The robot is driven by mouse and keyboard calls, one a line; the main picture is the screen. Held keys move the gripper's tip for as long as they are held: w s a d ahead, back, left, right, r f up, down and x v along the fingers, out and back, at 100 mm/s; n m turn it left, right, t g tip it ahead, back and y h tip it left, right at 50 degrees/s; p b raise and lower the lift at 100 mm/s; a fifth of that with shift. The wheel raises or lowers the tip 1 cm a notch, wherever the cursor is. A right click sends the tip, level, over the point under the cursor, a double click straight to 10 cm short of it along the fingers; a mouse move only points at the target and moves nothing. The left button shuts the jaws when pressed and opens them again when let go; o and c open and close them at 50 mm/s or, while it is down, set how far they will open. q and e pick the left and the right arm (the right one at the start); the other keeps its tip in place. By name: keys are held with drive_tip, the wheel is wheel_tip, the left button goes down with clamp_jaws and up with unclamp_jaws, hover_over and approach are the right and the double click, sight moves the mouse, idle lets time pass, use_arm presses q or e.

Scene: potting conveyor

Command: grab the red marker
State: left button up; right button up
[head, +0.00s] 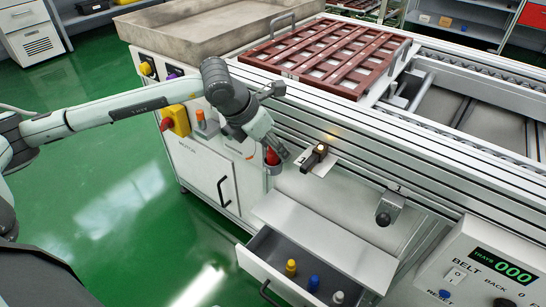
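The red marker (271,156) shows as a short red shape standing in a small grey holder (274,169) on the front of the machine. My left gripper (280,152) points down at it, with its fingers close against the marker's right side. The fingers partly cover the marker. At this size I cannot tell whether they are closed on it or apart from it. My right gripper is not in view.
An open drawer (254,262) below holds yellow (291,267), blue (313,283) and white (338,297) pegs. A dark handheld device (316,155) sits right of the holder. A yellow box with a red button (166,124) is to the left. A brown grid tray (330,52) lies above.

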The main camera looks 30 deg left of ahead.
use_arm(q)
clamp_jaws()
drive_tip(key=shift+r, duration=0.15)
